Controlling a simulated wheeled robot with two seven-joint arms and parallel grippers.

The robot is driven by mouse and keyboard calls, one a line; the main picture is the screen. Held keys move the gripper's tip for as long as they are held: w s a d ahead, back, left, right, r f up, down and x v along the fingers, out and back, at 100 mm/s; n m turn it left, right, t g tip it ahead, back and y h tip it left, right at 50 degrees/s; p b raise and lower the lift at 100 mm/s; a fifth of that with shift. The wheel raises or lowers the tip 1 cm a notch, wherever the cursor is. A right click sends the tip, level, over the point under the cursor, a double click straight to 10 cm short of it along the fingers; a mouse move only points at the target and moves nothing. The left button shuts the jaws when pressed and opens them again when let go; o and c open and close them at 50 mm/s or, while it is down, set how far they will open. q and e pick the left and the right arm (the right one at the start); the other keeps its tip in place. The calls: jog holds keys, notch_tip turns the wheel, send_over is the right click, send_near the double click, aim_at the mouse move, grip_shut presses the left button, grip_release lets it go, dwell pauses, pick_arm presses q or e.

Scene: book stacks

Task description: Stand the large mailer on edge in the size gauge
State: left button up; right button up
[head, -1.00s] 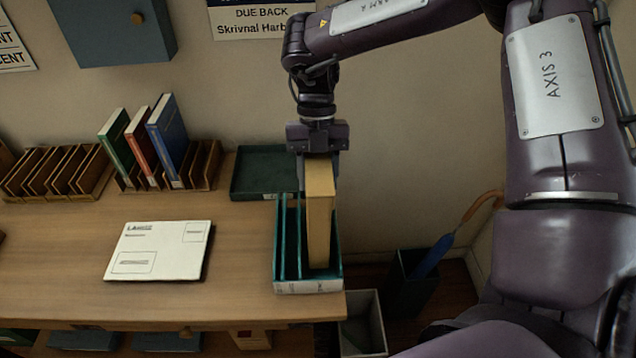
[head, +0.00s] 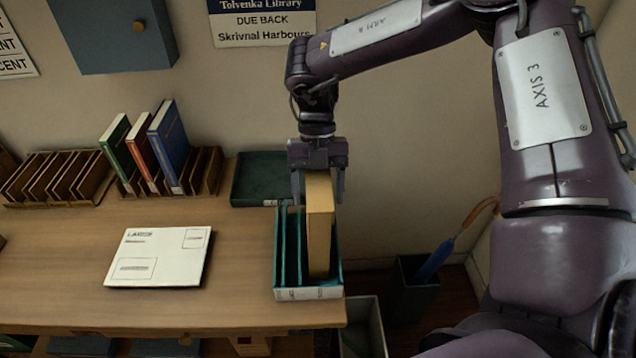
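The large mailer (head: 158,258) is a flat white packet with a heading that seems to read "LARGE". It lies flat on the table, left of the size gauge. The size gauge (head: 309,294) is a teal slotted holder with a pale label strip at the table's right end. A yellow-brown packet (head: 320,235) stands on edge in its right-hand slot; the slots to its left look empty. My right gripper (head: 319,192) is above the gauge, its fingers spread on either side of the packet's top, with a gap visible. My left gripper is out of view.
A teal tray (head: 262,180) lies behind the gauge. A wooden rack with several slots holds three books (head: 147,150); an empty rack (head: 58,178) stands left of it. Bins (head: 412,290) stand on the floor past the table's right edge. The table front is clear.

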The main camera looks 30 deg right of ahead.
aim_at(317, 174)
jog(key=shift+w+r, duration=0.1)
jog(key=shift+r, duration=0.15)
jog(key=p+v, duration=0.1)
jog(key=v, duration=0.5)
jog(key=shift+r, duration=0.15)
jog(key=p+v, duration=0.5)
jog(key=shift+d+r+p, duration=0.1)
jog(key=shift+r+p, duration=0.1)
jog(key=shift+p, duration=0.5)
jog(key=shift+f, duration=0.1)
